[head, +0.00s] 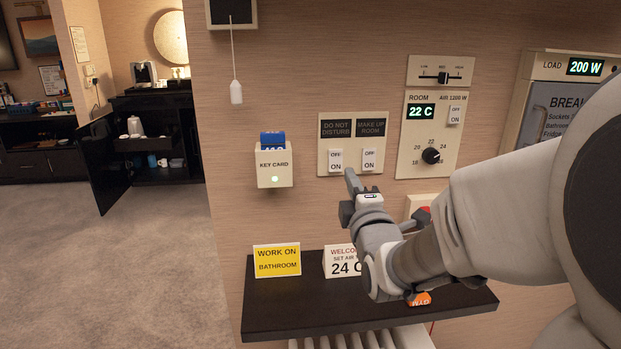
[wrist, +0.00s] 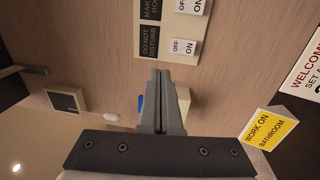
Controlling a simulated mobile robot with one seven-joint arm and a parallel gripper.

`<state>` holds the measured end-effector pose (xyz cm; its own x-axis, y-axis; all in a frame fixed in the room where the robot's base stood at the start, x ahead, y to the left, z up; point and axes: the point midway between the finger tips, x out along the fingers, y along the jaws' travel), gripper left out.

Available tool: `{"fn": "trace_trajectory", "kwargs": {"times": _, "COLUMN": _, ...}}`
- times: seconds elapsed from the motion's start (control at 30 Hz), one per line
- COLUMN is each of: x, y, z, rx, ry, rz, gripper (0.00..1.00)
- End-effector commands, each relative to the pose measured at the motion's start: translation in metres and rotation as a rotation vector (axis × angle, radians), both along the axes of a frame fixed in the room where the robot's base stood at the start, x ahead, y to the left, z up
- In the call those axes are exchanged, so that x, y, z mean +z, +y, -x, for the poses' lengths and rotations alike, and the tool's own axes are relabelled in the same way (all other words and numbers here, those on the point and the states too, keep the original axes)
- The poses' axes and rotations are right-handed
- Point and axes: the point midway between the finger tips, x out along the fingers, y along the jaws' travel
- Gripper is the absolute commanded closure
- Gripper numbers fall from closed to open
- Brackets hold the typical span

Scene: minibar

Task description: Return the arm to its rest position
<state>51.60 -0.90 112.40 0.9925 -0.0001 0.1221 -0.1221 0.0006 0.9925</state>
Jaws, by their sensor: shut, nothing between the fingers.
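My gripper (head: 350,182) is raised in front of the wall, just below the two rocker switches of the do-not-disturb panel (head: 349,128) in the head view. Its fingers (wrist: 160,103) are together and empty in the wrist view, pointing toward the wall below the do-not-disturb switch (wrist: 184,47). I cannot tell whether the fingertips touch the wall. My arm (head: 480,215) reaches in from the right and hides part of the shelf and wall.
A dark shelf (head: 290,316) below holds a yellow sign (head: 277,260) and a white welcome sign (head: 338,262). The key card holder (head: 275,170) is left of my gripper, the room thermostat (head: 428,140) right. A pull cord (head: 236,92) hangs upper left. Open floor (head: 140,260) lies left.

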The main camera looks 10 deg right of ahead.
Motion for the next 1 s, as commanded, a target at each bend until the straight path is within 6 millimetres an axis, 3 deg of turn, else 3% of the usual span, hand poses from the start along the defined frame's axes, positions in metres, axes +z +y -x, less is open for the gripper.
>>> {"fn": "trace_trajectory", "kwargs": {"times": 0.23, "x": -0.003, "y": -0.003, "z": 0.005, "rx": 0.005, "ry": 0.069, "rz": -0.107, "gripper": 1.0}}
{"fn": "trace_trajectory", "kwargs": {"times": 0.47, "x": -0.021, "y": -0.003, "z": 0.034, "rx": -0.015, "ry": 0.313, "rz": -0.462, "gripper": 1.0}}
{"fn": "trace_trajectory", "kwargs": {"times": 0.77, "x": -0.049, "y": 0.002, "z": 0.106, "rx": -0.175, "ry": 0.629, "rz": -0.922, "gripper": 1.0}}
{"fn": "trace_trajectory", "kwargs": {"times": 1.0, "x": -0.069, "y": 0.006, "z": 0.186, "rx": -0.427, "ry": 0.824, "rz": -1.233, "gripper": 1.0}}
